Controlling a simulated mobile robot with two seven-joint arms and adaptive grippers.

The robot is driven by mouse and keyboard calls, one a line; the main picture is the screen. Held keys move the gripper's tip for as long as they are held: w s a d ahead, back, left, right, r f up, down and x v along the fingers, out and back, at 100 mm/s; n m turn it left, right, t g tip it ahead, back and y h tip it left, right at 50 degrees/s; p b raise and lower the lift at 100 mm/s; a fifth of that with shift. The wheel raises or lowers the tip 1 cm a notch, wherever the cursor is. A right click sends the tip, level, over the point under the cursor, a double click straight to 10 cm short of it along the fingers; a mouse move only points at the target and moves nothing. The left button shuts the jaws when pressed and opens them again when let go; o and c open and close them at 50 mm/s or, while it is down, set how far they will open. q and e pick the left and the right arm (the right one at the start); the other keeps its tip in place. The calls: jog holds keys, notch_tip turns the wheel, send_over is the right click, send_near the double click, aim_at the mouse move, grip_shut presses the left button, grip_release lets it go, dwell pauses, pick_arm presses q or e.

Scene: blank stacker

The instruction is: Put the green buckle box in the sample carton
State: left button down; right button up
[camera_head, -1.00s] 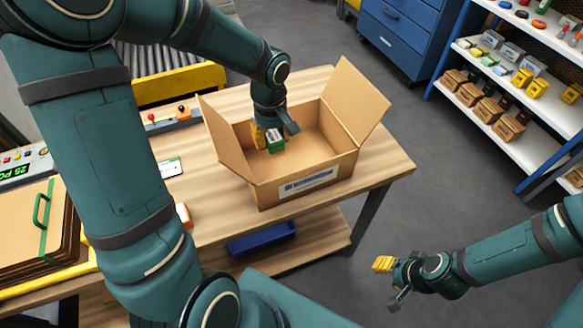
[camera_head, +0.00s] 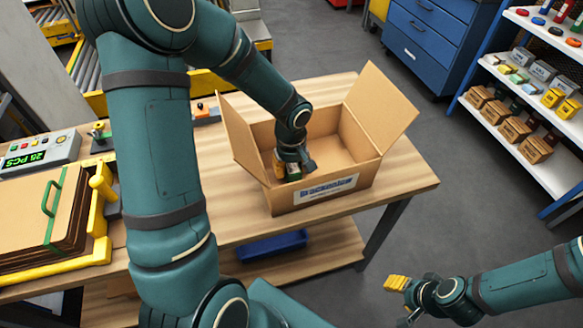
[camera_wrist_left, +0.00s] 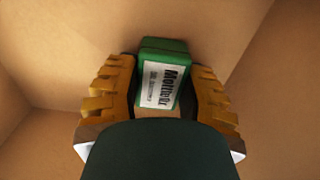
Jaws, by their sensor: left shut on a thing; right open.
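The sample carton (camera_head: 283,198) is an open cardboard box with raised flaps and a label on its front, standing on the wooden table. My left gripper (camera_head: 292,170) reaches down inside it, near its left front side. The gripper is shut on the green buckle box (camera_head: 293,176), which is mostly hidden in the head view. In the left wrist view the green buckle box (camera_wrist_left: 163,80), with a white label, sits between the two yellow finger pads, with cardboard walls around. Whether it touches the carton floor I cannot tell. My right gripper (camera_head: 396,300) is open and empty, off the table at lower right.
A stack of brown boards (camera_head: 28,215) in a yellow frame and a grey counter panel (camera_head: 40,152) are at the left. A blue bin (camera_head: 271,246) lies on the lower shelf. Shelves of small goods (camera_head: 525,90) stand at right. The tabletop right of the carton is clear.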

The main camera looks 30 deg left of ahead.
aim_at(291, 166)
pick_arm(q)
jog(key=shift+r, duration=0.1)
jog(key=c, duration=0.6)
grip_release()
jog(key=shift+r, duration=0.25)
notch_tip(291, 166, up, 12)
jog(key=p, duration=0.3)
jog(key=shift+f, duration=0.25)
